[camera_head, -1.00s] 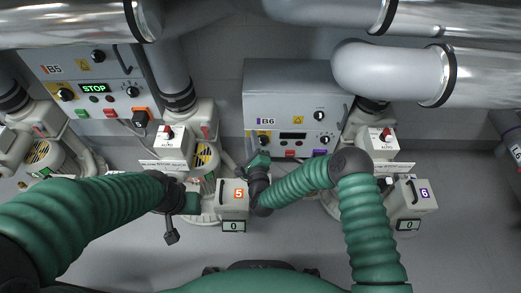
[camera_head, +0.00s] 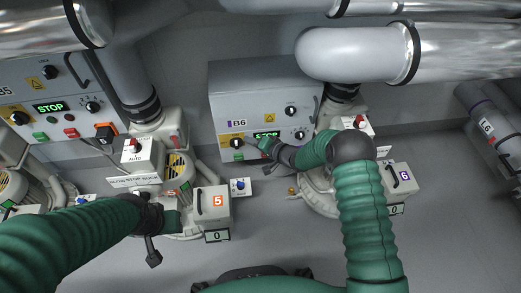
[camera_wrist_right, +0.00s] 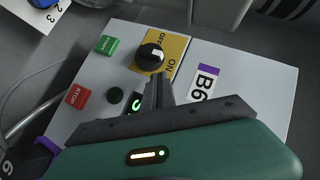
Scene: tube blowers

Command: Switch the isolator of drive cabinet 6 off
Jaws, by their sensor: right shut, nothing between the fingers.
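Drive cabinet B6 (camera_head: 262,85) is a grey box at the centre of the head view. Its isolator, a black knob on a yellow plate (camera_head: 237,141), is at the lower left of its front. In the right wrist view the knob (camera_wrist_right: 150,57) stands between OFF and ON lettering; I cannot tell its exact setting. The display (camera_head: 266,134) glows green with STOP. My right gripper (camera_wrist_right: 157,82) is shut and empty, its tips close to the knob; contact is unclear. It also shows in the head view (camera_head: 262,145). My left gripper (camera_head: 153,255) is small and dark; its jaws are unclear.
Green (camera_wrist_right: 107,45) and red (camera_wrist_right: 75,95) buttons sit near the knob. Cabinet B5 (camera_head: 50,90) stands at the left. Large silver pipes (camera_head: 360,55) cross above.

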